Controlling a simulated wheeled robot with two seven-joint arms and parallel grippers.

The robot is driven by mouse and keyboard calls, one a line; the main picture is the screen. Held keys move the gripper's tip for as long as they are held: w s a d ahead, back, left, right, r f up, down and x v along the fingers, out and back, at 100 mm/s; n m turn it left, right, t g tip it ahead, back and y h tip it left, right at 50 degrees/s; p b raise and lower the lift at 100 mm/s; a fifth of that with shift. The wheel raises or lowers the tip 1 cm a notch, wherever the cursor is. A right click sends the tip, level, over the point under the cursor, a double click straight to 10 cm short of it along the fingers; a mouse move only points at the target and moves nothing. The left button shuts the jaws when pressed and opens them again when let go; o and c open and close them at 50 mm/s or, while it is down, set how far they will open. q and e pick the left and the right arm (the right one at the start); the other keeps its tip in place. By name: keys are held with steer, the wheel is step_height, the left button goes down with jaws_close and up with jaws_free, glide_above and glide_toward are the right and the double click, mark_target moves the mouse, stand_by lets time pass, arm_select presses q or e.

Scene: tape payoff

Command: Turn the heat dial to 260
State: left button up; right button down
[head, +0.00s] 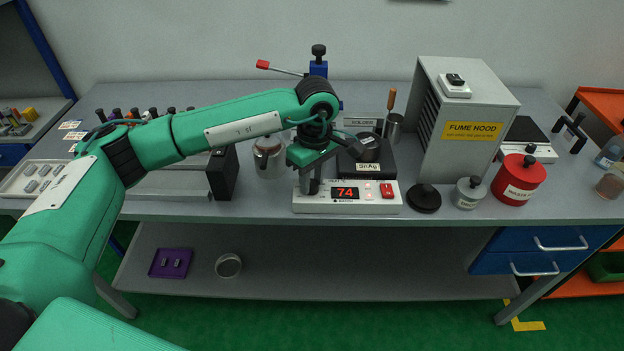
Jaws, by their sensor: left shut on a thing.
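The white heating unit (362,207) stands near the front edge of the bench, and its red-lit display (344,193) reads 74. A red switch (387,190) sits to the right of the display. My left gripper (311,186) comes down from above at the left end of the unit's front. It is shut on the heat dial there, and its fingers hide the dial, so I cannot read a pointer or scale. A dark pot with a label SnAg (368,167) sits on top of the unit. My right gripper is not in view.
A grey fume hood box (465,120) stands to the right. A black round lid (424,199), a small grey jar (468,192) and a red container (518,179) stand right of the unit. A metallic cup (268,158) and a black block (222,173) are to its left.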

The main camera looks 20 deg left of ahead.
mark_target(315, 181)
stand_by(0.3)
arm_select(q)
steer(key=o, duration=1)
steer(key=shift+c, duration=0.2)
step_height(315, 181, up, 14)
steer(key=b, duration=0.1)
steer(key=shift+w+d, duration=0.2)
steer(key=shift+w, duration=0.2)
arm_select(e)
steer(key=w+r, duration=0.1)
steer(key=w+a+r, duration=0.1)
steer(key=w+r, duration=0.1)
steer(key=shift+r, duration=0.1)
arm_select(q)
steer(key=shift+f, duration=0.1)
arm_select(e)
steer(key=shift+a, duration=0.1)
